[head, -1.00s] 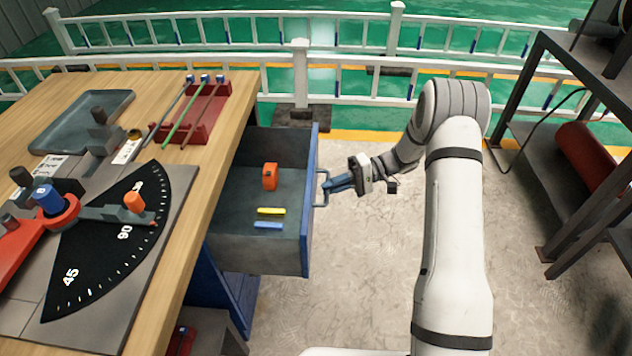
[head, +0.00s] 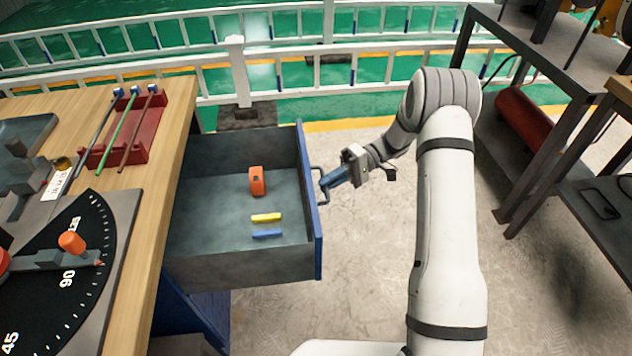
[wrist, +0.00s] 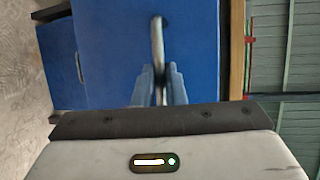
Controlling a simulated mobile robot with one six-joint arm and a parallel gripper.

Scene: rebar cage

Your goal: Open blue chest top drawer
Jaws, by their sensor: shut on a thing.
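The top drawer (head: 225,266) of the blue chest (head: 208,305) stands pulled out from under the wooden bench top. Its blue front faces right and carries a metal bar handle (head: 317,186). My gripper (head: 328,182) is shut on the handle. In the wrist view the handle (wrist: 158,45) runs between the two fingers (wrist: 159,85) in front of the blue drawer front (wrist: 110,50). Inside the drawer are an orange tape measure-like object (head: 257,181), a yellow stick (head: 266,217) and a blue stick (head: 267,234).
The wooden bench (head: 160,170) at left holds an angle-scale machine (head: 75,260) and a red rack (head: 130,135) with rods. A dark metal shelf (head: 490,150) stands at right with a red cylinder (head: 524,120). A white railing (head: 240,75) runs behind. Floor is clear between.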

